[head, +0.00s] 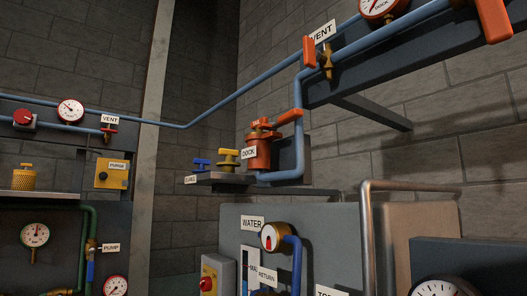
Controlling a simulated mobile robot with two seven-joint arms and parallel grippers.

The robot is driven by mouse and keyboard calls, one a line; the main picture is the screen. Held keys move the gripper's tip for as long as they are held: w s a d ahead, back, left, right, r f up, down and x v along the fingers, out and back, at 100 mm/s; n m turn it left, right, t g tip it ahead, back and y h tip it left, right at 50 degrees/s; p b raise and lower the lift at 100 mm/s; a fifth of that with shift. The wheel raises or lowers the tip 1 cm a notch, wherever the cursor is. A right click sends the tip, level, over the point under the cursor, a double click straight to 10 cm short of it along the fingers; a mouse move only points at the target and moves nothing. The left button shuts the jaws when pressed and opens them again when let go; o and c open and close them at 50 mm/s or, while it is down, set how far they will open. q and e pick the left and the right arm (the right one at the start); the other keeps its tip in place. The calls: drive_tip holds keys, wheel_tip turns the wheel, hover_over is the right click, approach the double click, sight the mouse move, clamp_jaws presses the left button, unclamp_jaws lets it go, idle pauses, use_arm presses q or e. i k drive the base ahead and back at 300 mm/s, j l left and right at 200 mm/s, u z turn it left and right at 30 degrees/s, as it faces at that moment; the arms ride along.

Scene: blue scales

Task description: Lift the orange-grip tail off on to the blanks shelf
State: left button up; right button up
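A blue T-handled piece (201,163) and a yellow T-handled piece (229,158) stand on the shelf. Neither of my grippers is in view.
A blue pipe (297,95) rises beside the fitting to a VENT valve (327,62) with an orange handle. A grey cabinet (330,215) and a bent metal rail (367,230) stand in front below. Gauge panels fill the left.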

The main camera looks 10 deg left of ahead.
sight(254, 125)
drive_tip(key=k+j+u, duration=0.2)
drive_tip(key=u, duration=0.25)
drive_tip(key=k+j+u, duration=0.3)
drive_tip(key=u, duration=0.2)
drive_tip(key=k+j+u, duration=0.15)
drive_tip(key=j+u, duration=0.3)
drive_tip(key=l, duration=0.05)
